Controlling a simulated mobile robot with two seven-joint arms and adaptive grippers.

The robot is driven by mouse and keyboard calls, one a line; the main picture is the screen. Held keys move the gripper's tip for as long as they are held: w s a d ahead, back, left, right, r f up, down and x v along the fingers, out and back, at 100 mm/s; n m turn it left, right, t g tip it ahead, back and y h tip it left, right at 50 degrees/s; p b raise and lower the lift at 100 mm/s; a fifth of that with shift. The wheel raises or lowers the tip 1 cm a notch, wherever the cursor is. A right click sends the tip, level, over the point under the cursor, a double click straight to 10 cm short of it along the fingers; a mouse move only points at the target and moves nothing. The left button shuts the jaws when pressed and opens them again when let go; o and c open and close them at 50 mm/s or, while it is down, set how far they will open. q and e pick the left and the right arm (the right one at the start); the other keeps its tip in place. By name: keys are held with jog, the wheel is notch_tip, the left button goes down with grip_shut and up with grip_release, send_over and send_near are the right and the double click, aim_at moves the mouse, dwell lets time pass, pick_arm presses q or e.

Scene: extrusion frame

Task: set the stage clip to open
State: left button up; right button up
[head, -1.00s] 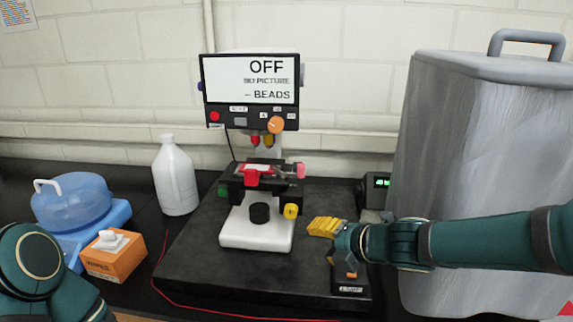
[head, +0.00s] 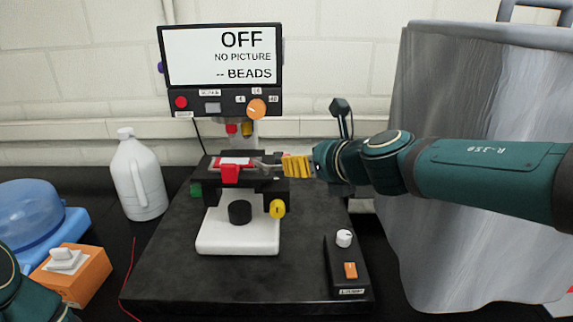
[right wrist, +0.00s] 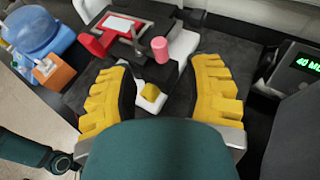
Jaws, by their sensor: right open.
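The microscope (head: 238,228) stands on a dark slab, with a white slide (head: 236,161) in a red holder (head: 230,176) on its stage. A grey clip-like arm (head: 266,162) lies at the stage's right side. In the right wrist view a pink knob (right wrist: 160,48) sits near the clip arm (right wrist: 138,40); in the head view the knob is hidden by my fingers. My right gripper (head: 298,167) is open at the stage's right, its yellow fingers (right wrist: 160,80) apart with the knob ahead between them. No contact shows. My left gripper is not in view.
The screen (head: 221,55) reads OFF, NO PICTURE. Yellow (head: 277,209) and black (head: 239,212) knobs sit below the stage. A control box (head: 347,270) is front right, a covered bin (head: 470,220) right. A white jug (head: 139,180), orange box (head: 78,276) and blue container (head: 35,225) stand left.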

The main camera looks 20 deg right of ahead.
jog(key=b+x, duration=0.1)
jog(key=x, duration=0.6)
jog(key=shift+w, duration=0.1)
grip_shut()
